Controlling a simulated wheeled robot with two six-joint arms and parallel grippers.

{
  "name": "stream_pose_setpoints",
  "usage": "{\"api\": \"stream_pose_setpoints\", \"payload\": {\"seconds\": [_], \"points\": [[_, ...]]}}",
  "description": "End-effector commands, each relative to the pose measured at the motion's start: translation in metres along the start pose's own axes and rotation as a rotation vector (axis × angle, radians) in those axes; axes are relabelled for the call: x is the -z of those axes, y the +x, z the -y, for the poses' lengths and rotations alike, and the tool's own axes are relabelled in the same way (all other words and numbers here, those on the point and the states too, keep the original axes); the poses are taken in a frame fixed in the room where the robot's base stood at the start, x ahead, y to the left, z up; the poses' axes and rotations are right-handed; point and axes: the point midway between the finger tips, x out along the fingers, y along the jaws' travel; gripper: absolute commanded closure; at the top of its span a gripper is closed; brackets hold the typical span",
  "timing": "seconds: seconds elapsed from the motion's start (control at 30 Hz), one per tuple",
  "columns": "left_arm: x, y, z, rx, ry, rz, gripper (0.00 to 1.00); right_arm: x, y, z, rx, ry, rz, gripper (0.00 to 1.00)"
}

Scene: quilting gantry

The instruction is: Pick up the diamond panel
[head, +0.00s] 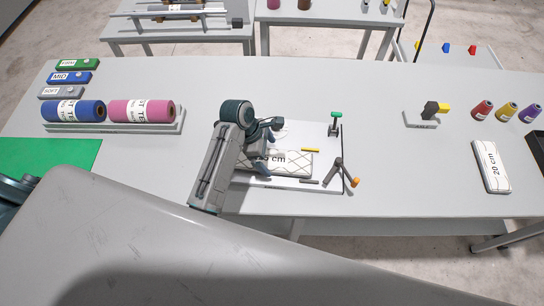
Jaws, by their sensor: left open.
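The diamond panel (297,164) is a white pad with a diamond stitch pattern and a label partly hidden, ending in "5 cm". It lies flat on a white board in the middle of the table. My left gripper (267,148) is open over the panel's left part, and its arm covers that end. I cannot tell whether the fingers touch the panel. My right gripper is not in view.
The white board (325,190) carries a green-topped clamp (336,122) and an orange-tipped lever (345,176). Blue (72,111) and pink (140,110) rolls lie left.

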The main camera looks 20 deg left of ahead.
Motion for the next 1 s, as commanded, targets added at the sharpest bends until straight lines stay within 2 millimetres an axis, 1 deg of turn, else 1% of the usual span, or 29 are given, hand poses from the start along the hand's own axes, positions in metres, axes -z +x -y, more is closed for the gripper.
{"api": "stream_pose_setpoints", "payload": {"seconds": [0.03,0.07,0.2,0.4,0.47,0.5,0.63,0.67,0.7,1.0], "points": [[-0.002,0.005,0.000,0.002,-0.001,0.002,0.00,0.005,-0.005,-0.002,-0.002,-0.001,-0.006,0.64],[-0.002,0.008,0.000,0.002,0.000,0.001,0.00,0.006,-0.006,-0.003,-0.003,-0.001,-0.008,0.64],[-0.001,0.018,-0.001,-0.001,0.000,0.000,0.00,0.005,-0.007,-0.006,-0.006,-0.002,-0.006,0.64],[-0.001,0.019,-0.001,-0.002,0.001,0.000,0.00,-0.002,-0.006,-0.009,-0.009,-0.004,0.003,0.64],[-0.001,0.019,-0.001,-0.002,0.001,0.000,0.12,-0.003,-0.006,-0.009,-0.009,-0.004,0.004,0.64],[-0.001,0.019,-0.001,-0.002,0.001,0.000,0.20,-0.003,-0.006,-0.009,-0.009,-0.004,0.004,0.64],[-0.001,0.019,-0.001,-0.002,0.001,0.000,0.45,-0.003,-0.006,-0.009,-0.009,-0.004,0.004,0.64],[-0.001,0.018,-0.001,-0.002,0.001,0.000,0.45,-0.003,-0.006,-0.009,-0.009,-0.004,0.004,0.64],[-0.001,0.018,-0.001,-0.002,0.001,0.000,0.49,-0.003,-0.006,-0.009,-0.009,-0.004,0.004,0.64],[-0.002,0.016,-0.001,-0.003,0.002,0.001,0.49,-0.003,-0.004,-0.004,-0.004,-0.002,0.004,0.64]]}}
